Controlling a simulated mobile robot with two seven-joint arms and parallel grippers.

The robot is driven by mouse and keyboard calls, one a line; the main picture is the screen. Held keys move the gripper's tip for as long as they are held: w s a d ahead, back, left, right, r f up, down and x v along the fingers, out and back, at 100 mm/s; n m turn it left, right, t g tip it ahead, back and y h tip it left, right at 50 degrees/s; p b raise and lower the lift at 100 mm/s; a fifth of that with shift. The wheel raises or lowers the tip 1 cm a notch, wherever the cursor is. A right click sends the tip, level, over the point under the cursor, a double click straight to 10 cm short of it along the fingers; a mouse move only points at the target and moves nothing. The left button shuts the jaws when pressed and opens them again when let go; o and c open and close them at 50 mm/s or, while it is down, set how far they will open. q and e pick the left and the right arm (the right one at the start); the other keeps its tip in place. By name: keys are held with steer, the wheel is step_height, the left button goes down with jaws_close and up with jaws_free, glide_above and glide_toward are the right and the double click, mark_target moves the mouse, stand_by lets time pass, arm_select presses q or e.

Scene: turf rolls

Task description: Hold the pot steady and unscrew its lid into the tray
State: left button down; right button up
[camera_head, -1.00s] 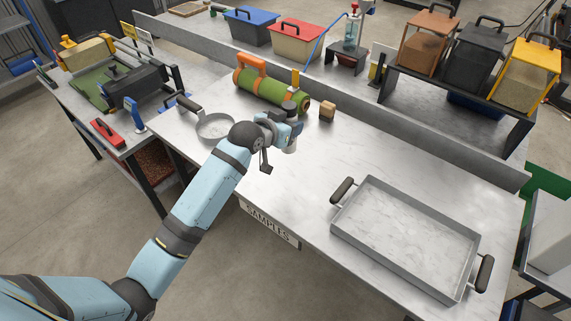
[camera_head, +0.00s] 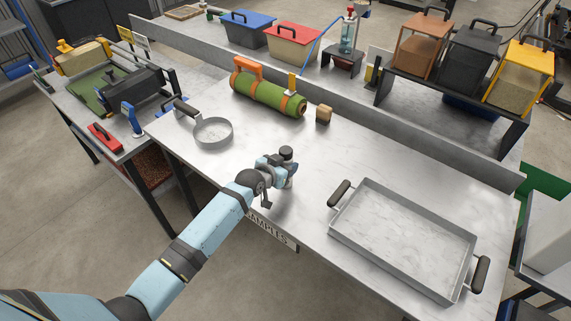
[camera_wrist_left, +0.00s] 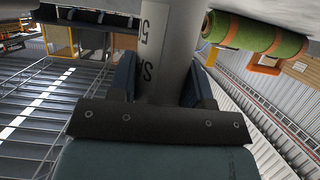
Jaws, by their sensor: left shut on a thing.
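The pot (camera_head: 290,182) is a small grey cylinder with a dark round lid (camera_head: 286,153) on top. My left gripper (camera_head: 284,173) is shut on the pot near the front edge of the steel bench. In the left wrist view, the grey pot (camera_wrist_left: 168,50) stands between the two jaws and bears dark lettering. Whether its base touches the bench is hard to tell. The rectangular grey tray (camera_head: 345,238) lies empty at the right, apart from the pot. My right gripper is not in view.
A green roll with orange bands (camera_head: 262,95) lies at the back, with a small wooden block (camera_head: 323,114) beside it. A round pan (camera_head: 213,147) sits at the left. The bench between the pot and the tray is clear.

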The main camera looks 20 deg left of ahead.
arm_select(q)
steer(key=shift+f, duration=0.1)
steer(key=c, duration=0.5)
jaws_free()
steer(key=shift+c, duration=0.2)
